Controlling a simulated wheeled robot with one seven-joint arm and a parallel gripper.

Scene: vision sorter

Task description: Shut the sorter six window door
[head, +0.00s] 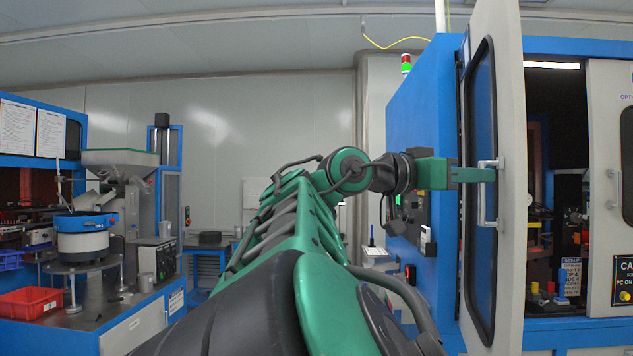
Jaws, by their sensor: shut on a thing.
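The window door (509,180) is a pale grey panel with a tall dark pane, at the right in the head view. It stands swung out from the blue sorter cabinet (415,105), and the opening behind it shows the dark interior. Its pale, bracket-shaped handle (482,222) is on the door's near face. My green gripper (485,174) reaches across from the left and is shut on the upper part of the handle. The fingertips are small in this view, and the exact contact is partly hidden.
A second grey door (604,190) stands to the right of the opening. A control panel (408,215) is on the cabinet's side behind my wrist. A bench with a blue bowl feeder (84,238) and a red bin (30,303) is at the left.

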